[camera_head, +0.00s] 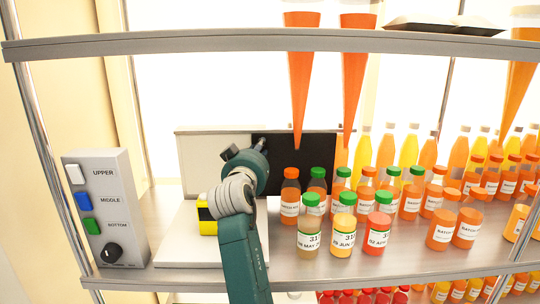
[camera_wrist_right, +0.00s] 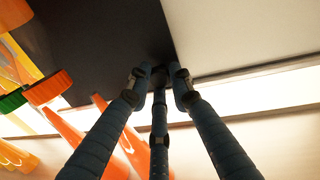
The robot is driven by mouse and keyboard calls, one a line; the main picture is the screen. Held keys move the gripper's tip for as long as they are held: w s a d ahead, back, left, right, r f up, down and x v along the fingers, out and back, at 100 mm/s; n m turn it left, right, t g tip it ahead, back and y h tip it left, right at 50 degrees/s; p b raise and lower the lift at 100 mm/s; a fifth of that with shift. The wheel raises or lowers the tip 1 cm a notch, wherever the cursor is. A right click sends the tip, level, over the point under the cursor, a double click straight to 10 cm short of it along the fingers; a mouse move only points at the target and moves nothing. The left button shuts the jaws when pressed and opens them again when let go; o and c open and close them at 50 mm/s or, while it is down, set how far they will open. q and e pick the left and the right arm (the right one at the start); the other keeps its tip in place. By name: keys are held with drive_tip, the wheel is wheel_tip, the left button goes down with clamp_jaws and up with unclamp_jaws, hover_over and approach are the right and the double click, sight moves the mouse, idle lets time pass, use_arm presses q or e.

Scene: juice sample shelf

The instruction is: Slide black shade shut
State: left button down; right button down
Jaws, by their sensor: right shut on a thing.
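The black shade (camera_head: 318,150) is a flat dark panel at the back of the shelf, beside a pale panel (camera_head: 200,160) on its left. Bottles cover its lower right part. In the right wrist view the black shade (camera_wrist_right: 95,45) fills the upper left. My right gripper (camera_wrist_right: 158,80) is shut on a small dark handle (camera_wrist_right: 159,72) at the shade's edge, by the pale panel. In the head view my teal arm reaches up to the shade's left edge, and the fingers are mostly hidden behind the wrist. My left gripper is in neither view.
Several juice bottles (camera_head: 342,230) with green and orange caps stand right of my arm. Orange cones (camera_head: 300,85) hang above the shade. A grey button box (camera_head: 105,208) stands at left, and a yellow device (camera_head: 207,222) sits beside my arm. A metal rail (camera_head: 200,44) crosses above.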

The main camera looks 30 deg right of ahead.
drive_tip(key=shift+w+a, duration=0.3)
drive_tip(key=shift+a, duration=0.15)
drive_tip(key=c, duration=1.6)
unclamp_jaws()
drive_tip(key=shift+d, duration=0.15)
drive_tip(key=shift+o, duration=0.3)
drive_tip(key=shift+w+d+f, duration=0.1)
drive_tip(key=shift+w+d, duration=0.05)
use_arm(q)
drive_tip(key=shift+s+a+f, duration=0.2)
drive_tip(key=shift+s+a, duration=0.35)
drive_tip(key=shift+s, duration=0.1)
use_arm(e)
wheel_tip(320, 180, up, 10)
